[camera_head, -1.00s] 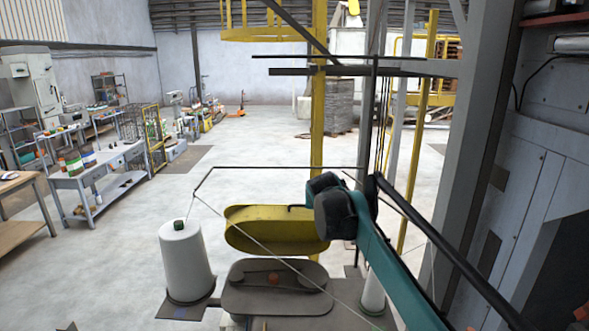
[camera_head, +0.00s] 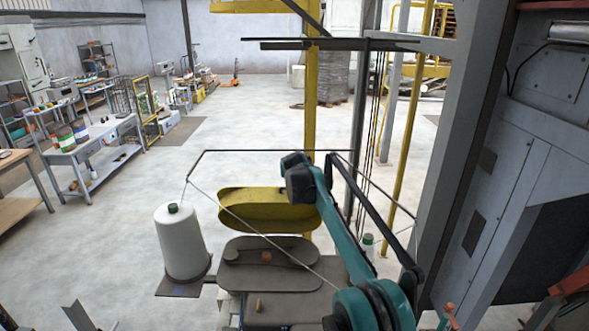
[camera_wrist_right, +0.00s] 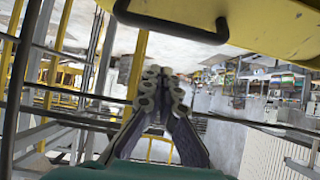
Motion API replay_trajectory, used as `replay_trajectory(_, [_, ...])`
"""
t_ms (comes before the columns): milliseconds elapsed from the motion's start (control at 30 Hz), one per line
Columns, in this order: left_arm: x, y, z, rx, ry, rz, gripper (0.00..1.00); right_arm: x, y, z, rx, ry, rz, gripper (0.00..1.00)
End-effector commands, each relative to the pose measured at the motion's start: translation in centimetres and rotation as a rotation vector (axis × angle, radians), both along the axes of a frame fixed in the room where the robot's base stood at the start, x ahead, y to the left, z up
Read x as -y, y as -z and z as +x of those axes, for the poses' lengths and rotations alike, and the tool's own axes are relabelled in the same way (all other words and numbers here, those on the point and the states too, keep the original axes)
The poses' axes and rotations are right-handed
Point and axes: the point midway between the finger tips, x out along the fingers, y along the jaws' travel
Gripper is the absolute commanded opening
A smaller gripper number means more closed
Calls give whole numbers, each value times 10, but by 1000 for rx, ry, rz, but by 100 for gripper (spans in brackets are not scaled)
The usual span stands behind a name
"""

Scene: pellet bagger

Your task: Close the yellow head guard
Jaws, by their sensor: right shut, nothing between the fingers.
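The yellow head guard (camera_head: 265,212) is a long rounded shell standing tilted up behind the grey oval sewing-head plate (camera_head: 270,275), its hollow side facing me. In the right wrist view the guard (camera_wrist_right: 270,25) fills the top, with its black handle (camera_wrist_right: 170,32) hanging at its edge. My right gripper (camera_wrist_right: 163,75) is shut and empty, its tips just below the handle in that picture; I see a gap between them. In the head view my teal right arm reaches to the guard's right end and hides that end, and the gripper is hidden. My left gripper is not in view.
A white thread cone (camera_head: 180,243) stands left of the plate, with thread running up to a thin black frame (camera_head: 270,151). A yellow post (camera_head: 311,110) rises behind the guard. A grey column (camera_head: 460,170) and cabinet stand close on the right.

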Motion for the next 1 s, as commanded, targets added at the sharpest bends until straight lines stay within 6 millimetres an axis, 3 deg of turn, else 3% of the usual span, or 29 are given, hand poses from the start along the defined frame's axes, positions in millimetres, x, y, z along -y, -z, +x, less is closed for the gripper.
replay_trajectory(400, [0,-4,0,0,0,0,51,-1,21,-30,-1,-1,1,0])
replay_trajectory(833, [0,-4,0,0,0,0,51,-1,23,-32,0,0,0,0])
replay_trajectory(1000, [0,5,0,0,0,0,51,0,27,-39,18,-1,-2,0])
